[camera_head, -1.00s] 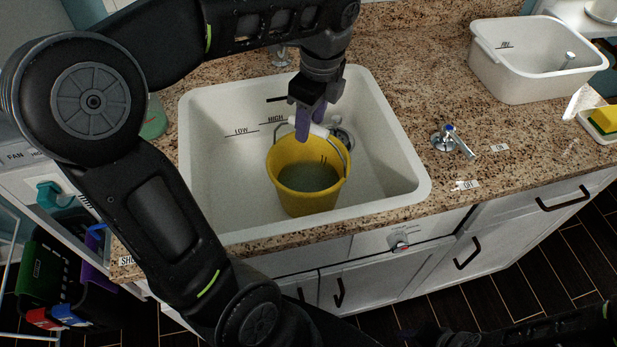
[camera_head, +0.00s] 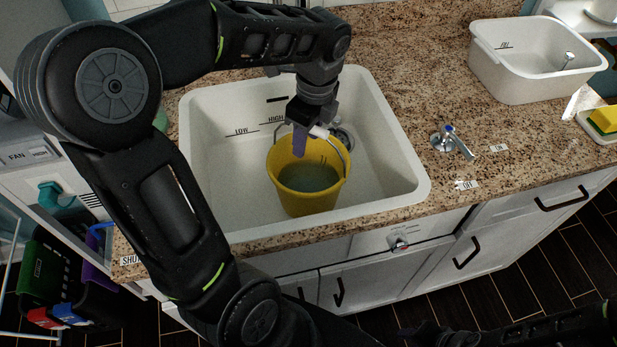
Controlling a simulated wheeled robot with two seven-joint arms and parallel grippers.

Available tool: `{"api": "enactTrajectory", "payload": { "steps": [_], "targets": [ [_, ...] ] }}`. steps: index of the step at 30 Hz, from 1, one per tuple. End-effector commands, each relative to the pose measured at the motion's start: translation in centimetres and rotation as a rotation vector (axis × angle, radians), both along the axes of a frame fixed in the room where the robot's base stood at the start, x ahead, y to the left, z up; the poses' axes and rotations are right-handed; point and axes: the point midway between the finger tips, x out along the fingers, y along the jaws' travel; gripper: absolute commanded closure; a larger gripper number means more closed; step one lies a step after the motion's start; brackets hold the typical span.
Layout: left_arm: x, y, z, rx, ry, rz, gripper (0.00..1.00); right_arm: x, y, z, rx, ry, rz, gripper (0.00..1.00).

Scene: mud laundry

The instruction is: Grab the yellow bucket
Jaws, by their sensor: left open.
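The yellow bucket (camera_head: 308,200) stands upright in the white sink (camera_head: 395,165). It holds greyish liquid, and its wire handle with a white grip (camera_head: 319,132) is raised over the rim. My left gripper (camera_head: 307,143) points down above the bucket's back rim, with its purple fingers right at the white grip. The gripper is open; one finger partly hides the other, so I cannot tell whether the grip lies fully between them.
A faucet handle (camera_head: 452,142) stands on the granite counter (camera_head: 400,75) right of the sink. A white tub (camera_head: 530,75) stands at the back right. A yellow sponge (camera_head: 603,120) lies at the right edge. The sink walls surround the bucket.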

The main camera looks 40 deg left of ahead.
Motion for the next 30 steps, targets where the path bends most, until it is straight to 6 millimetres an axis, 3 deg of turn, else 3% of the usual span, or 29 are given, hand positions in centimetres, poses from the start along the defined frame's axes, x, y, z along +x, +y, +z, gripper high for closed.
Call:
{"api": "enactTrajectory", "payload": {
  "steps": [7,23,30],
  "targets": [
    [0.01,0.0,0.03,0.0,0.0,0.0,0.57,0.0,0.0,0.0,0.0,0.0,0.0,0.64],
    [0.0,0.0,0.03,0.0,0.0,0.0,1.0,0.0,0.0,0.0,0.0,0.0,0.0,0.64],
    [0.0,0.0,0.02,0.0,0.0,0.0,1.0,0.0,0.0,0.0,0.0,0.0,0.0,0.64]
  ]
}}
